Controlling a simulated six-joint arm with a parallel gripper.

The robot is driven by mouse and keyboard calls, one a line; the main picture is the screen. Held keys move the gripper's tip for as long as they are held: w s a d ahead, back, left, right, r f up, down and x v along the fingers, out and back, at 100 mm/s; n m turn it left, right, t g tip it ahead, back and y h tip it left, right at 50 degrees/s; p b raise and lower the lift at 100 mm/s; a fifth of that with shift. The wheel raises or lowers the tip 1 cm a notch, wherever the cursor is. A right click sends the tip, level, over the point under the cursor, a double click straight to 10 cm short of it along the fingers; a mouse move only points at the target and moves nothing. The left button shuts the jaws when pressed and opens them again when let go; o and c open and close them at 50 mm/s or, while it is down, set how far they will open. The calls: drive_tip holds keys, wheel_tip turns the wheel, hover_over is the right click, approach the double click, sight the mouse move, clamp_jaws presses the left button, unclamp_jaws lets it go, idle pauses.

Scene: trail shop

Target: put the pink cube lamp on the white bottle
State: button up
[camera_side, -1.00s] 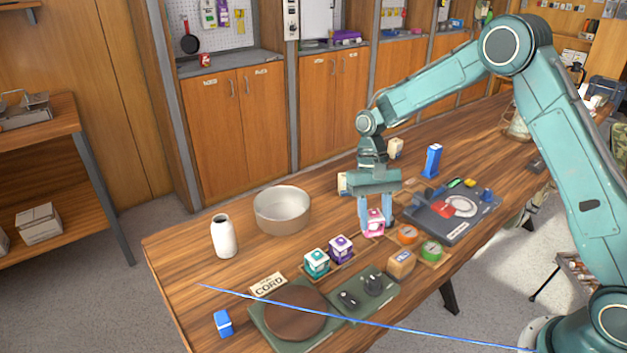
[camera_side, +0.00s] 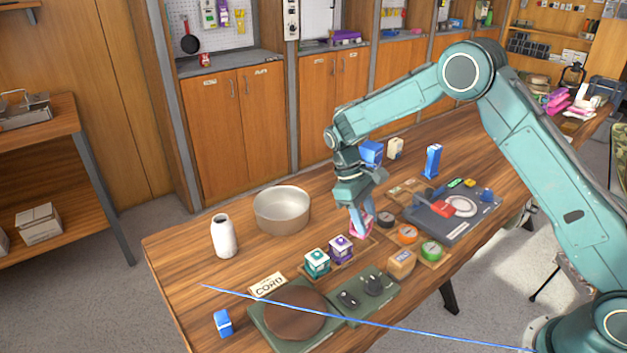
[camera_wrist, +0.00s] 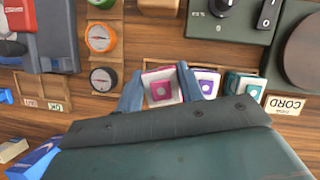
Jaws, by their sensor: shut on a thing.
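The pink cube lamp (camera_side: 361,229) is between the fingers of my gripper (camera_side: 360,224), which is shut on it. In the wrist view the lamp (camera_wrist: 162,88) shows its pink face, with a finger on each side. The lamp is close to the wooden tray; I cannot tell whether it touches it. The white bottle (camera_side: 224,237) stands upright on the table, well to the left of my gripper and apart from it. The bottle is not in the wrist view.
A purple cube (camera_side: 341,248) and a teal cube (camera_side: 317,262) stand close to the lamp's left. A wide grey bowl (camera_side: 282,211) stands between my gripper and the bottle, towards the back. A CORD sign (camera_side: 268,284) and a round brown board (camera_side: 295,311) lie nearer the front.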

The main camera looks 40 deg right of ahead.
drive_tip(key=w+n, duration=0.2)
drive_tip(key=w, duration=0.1)
wheel_tip(320, 180, up, 8)
drive_tip(key=n+t+y, duration=0.1)
drive_tip(key=n+t, duration=0.8)
drive_tip(key=n, duration=2)
hover_over(219, 217)
drive_tip(key=d, duration=0.1)
drive_tip(key=shift+s+d, duration=0.1)
drive_tip(key=shift+d, duration=0.1)
drive_tip(key=shift+a+r+n, duration=0.2)
drive_tip(key=shift+a+n, duration=0.5)
drive_tip(key=shift+n, duration=0.2)
drive_tip(key=shift+f, duration=1.5)
drive_tip(key=shift+f, duration=0.1)
drive_tip(key=o, duration=1)
